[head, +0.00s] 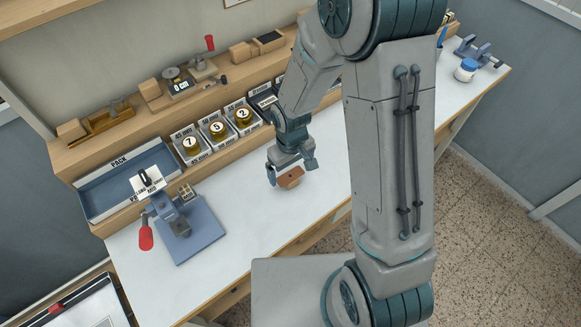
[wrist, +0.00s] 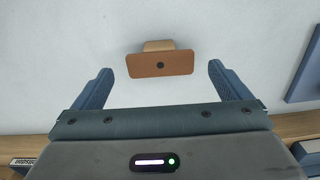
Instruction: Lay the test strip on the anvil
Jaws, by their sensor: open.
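A brown strip with a dark round spot at its middle (wrist: 160,64) is propped on a small wooden block (wrist: 158,45) on the white bench. The strip also shows in the head view (head: 291,177), under my gripper (head: 290,170). In the wrist view my gripper (wrist: 160,80) is open, with one finger on each side of the strip and clear gaps to both ends. A blue stamping press (head: 168,212) with a red handle (head: 146,236) stands on a blue base plate (head: 205,236) at the left. Its anvil is too small to make out clearly.
A blue tray marked PACK (head: 118,178) lies behind the press. Several labelled bins with numbered rolls (head: 217,130) line the bench back, below a wooden shelf (head: 85,153) with tools. White bench top (head: 252,215) is clear between press and strip.

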